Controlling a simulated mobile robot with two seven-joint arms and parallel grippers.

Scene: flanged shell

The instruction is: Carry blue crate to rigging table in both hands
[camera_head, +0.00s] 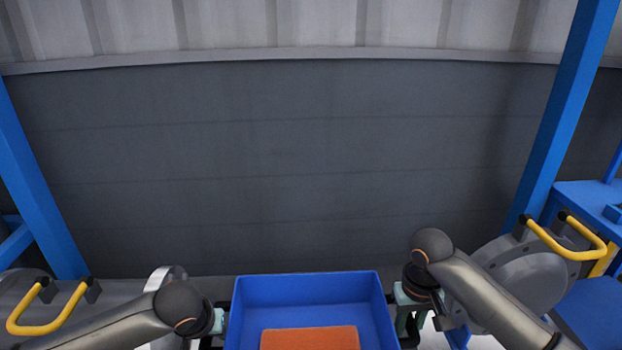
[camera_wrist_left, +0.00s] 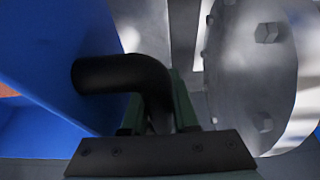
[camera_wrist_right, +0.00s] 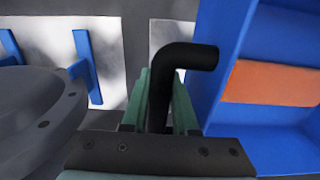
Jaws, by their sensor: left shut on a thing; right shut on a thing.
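The blue crate (camera_head: 305,288) is at the bottom middle of the head view, held between my two arms, with an orange block (camera_head: 308,339) inside it. Its blue wall also shows in the left wrist view (camera_wrist_left: 60,60) and in the right wrist view (camera_wrist_right: 212,75). My left gripper (camera_head: 218,322) is at the crate's left side, shut on a black bent handle (camera_wrist_left: 125,76). My right gripper (camera_head: 402,300) is at the right side, shut on the matching black handle (camera_wrist_right: 185,57). I cannot tell which thing is the rigging table.
A grey flanged part (camera_head: 525,268) with a yellow handle stands at right, near a blue bench (camera_head: 590,200). Another yellow handle (camera_head: 48,318) shows at lower left. A bolted metal flange (camera_wrist_left: 250,75) is close beside my left gripper. A grey wall (camera_head: 300,160) closes the view ahead.

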